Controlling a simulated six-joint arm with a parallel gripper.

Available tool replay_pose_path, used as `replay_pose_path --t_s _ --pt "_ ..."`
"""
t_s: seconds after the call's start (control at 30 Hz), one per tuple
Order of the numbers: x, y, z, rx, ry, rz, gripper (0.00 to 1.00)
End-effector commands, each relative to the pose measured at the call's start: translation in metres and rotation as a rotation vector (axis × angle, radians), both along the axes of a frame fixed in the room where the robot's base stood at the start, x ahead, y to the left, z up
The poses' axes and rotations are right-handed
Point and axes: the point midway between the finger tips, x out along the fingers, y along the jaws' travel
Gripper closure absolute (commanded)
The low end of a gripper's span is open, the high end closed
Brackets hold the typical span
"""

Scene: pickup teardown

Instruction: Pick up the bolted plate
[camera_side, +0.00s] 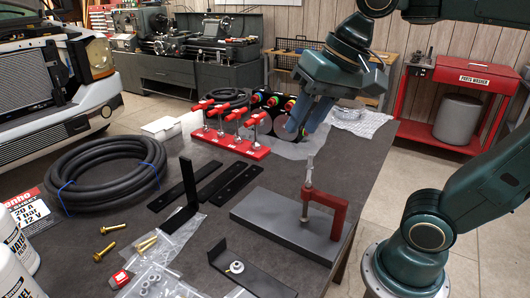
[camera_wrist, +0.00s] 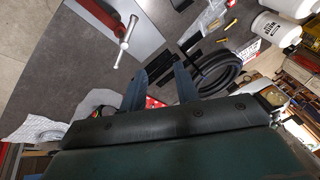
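A black L-shaped plate (camera_side: 255,272) with a round silver washer-and-bolt fitting (camera_side: 236,267) on it lies at the front of the table. It fits the name bolted plate best, but I cannot be sure. My gripper (camera_side: 304,124) is high over the far part of the table, apart from both plates. In the wrist view its fingers (camera_wrist: 160,75) are spread with nothing held between them.
Black flat bars (camera_side: 230,182) and an upright black bracket (camera_side: 187,190) lie left of the grey plate. A red rack of clamps (camera_side: 228,140) stands below and left of my gripper. A coiled black hose (camera_side: 110,170), brass bolts (camera_side: 105,250) and white bottles (camera_side: 15,245) occupy the left.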

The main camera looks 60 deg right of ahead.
Motion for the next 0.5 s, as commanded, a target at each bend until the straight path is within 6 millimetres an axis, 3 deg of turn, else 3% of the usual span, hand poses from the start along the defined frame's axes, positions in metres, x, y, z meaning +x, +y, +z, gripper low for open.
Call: replay_pose_path --t_s 0.5 --pt "0.050 0.036 0.002 0.269 0.224 -0.414 0.69"
